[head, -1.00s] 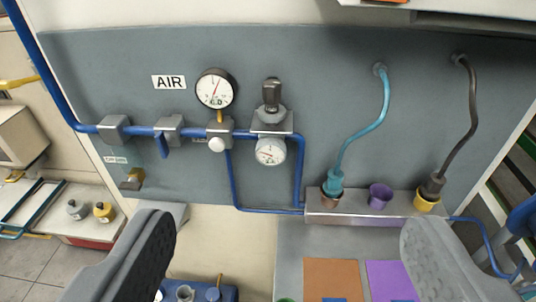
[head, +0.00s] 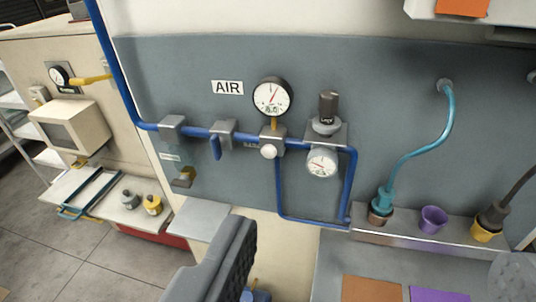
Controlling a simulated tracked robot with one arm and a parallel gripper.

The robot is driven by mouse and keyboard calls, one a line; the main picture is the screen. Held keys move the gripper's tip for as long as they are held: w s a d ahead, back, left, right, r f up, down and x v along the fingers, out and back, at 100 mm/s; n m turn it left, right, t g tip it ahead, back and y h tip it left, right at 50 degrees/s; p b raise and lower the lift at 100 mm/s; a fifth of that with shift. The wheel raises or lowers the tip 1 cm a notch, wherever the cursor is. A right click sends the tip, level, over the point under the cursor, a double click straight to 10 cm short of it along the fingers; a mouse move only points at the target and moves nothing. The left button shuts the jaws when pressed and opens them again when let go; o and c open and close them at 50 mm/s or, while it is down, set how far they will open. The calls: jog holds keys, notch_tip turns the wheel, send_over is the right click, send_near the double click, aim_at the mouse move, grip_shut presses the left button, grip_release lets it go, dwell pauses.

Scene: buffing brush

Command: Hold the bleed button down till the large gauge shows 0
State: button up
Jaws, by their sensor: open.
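The large gauge (head: 272,97) is a white dial with a black rim on the grey wall panel. Its needle points up and slightly right, clearly above zero; its small digits are hard to read. Below it, a round white button (head: 268,151), apparently the bleed button, sits on the front of a grey block on the blue pipe. My gripper (head: 378,246) is open and empty, below and to the right of the button and apart from it. Its left finger shows large at bottom centre; its right finger is only partly seen at the right edge.
A smaller gauge (head: 322,163) under a black knob (head: 328,106) sits right of the button. A blue valve lever (head: 215,147) is to its left. A blue pipe loop (head: 313,219) runs below. A shelf (head: 375,237) with coloured cups and hoses stands at right.

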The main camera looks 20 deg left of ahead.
grip_shut()
dwell(1.7)
